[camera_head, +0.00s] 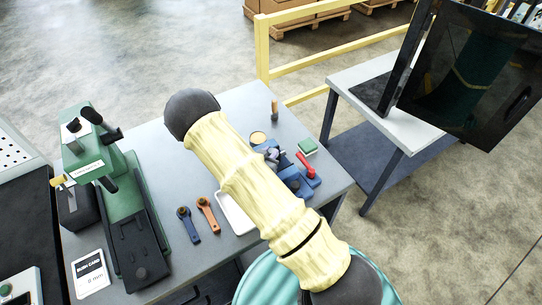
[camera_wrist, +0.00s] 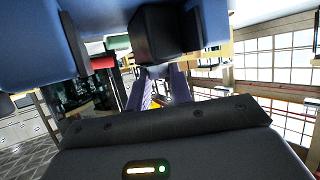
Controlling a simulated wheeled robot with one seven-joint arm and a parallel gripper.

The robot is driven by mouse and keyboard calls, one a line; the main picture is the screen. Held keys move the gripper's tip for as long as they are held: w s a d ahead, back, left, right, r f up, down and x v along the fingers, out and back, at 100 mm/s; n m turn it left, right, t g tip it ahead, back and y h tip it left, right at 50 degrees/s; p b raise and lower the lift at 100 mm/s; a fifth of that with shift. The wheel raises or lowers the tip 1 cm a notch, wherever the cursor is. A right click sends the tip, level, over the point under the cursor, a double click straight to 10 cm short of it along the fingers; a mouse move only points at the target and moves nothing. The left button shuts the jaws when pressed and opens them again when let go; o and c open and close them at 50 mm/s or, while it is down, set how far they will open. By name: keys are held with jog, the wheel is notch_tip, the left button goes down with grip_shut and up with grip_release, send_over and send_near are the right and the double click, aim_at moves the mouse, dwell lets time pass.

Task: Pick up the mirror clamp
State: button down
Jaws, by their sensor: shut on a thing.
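In the wrist view my gripper (camera_wrist: 160,84) has its two fingers close together around a small thing, mostly hidden behind the dark gripper body. I cannot make out its shape, but it is where the mirror clamp would be held. A large blue body with a black block (camera_wrist: 168,35) fills the top of the wrist view, very near the fingers. Beside the arm is a blue fixture (camera_head: 292,180) with a red handle (camera_head: 306,164), at the right of the grey bench top.
A green press (camera_head: 128,205) stands at the bench's left. A green block (camera_head: 307,146) sits near the right edge. A yellow rail (camera_head: 330,55) runs behind.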

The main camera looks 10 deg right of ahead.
jog(key=shift+r, duration=0.1)
jog(key=shift+s+a+r+b, duration=0.25)
jog(key=shift+a+r+b, duration=0.05)
jog(key=r+b+v, duration=0.1)
jog(key=b+v, duration=0.2)
jog(key=v, duration=1.2)
jog(key=shift+w+d+r, duration=0.15)
jog(key=shift+d+r, duration=0.05)
jog(key=shift+d, duration=0.05)
jog(key=shift+w, duration=0.1)
